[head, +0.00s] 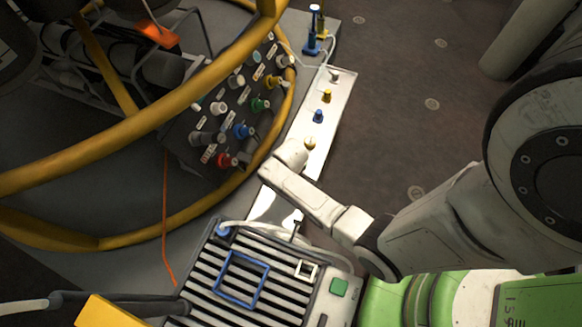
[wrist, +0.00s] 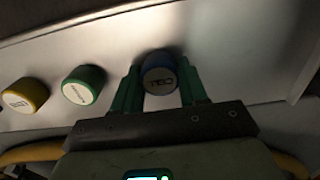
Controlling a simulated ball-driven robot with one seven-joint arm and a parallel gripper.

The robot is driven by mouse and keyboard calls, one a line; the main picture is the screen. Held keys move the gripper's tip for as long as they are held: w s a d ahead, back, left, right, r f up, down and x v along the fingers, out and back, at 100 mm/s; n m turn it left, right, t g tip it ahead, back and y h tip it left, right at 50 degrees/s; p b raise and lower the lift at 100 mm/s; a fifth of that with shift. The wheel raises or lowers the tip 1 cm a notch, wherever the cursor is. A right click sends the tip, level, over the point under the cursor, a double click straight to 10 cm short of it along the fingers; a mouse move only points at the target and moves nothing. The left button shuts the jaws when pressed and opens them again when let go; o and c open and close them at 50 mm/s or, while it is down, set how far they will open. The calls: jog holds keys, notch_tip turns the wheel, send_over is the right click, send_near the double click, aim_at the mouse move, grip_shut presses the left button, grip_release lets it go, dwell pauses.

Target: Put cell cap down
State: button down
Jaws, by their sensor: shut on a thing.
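The cell cap (wrist: 161,86) is dark blue and round. In the head view my white wrist is above the near part of a long white strip (head: 342,88), and the fingers and held cap are hidden or too small to make out.
A green cap (wrist: 84,85) and a yellow cap (wrist: 25,95) stand left of my gripper in the wrist view. A knobbed panel (head: 222,120) and yellow rails (head: 150,118) are left.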

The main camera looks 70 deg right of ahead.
jog(key=c, duration=0.6)
grip_release()
jog(key=shift+f, duration=0.1)
notch_tip(320, 180, up, 12)
jog(key=p, duration=0.4)
jog(key=s+a+r, duration=0.3)
jog(key=a+r, duration=0.1)
jog(key=r, duration=0.3)
jog(key=s+a+r+t, duration=0.1)
jog(key=s+a+r, duration=0.3)
jog(key=r, duration=0.3)
jog(key=shift+a+r+m, duration=0.35)
jog(key=shift+a+m, duration=0.05)
jog(key=shift+a, duration=0.05)
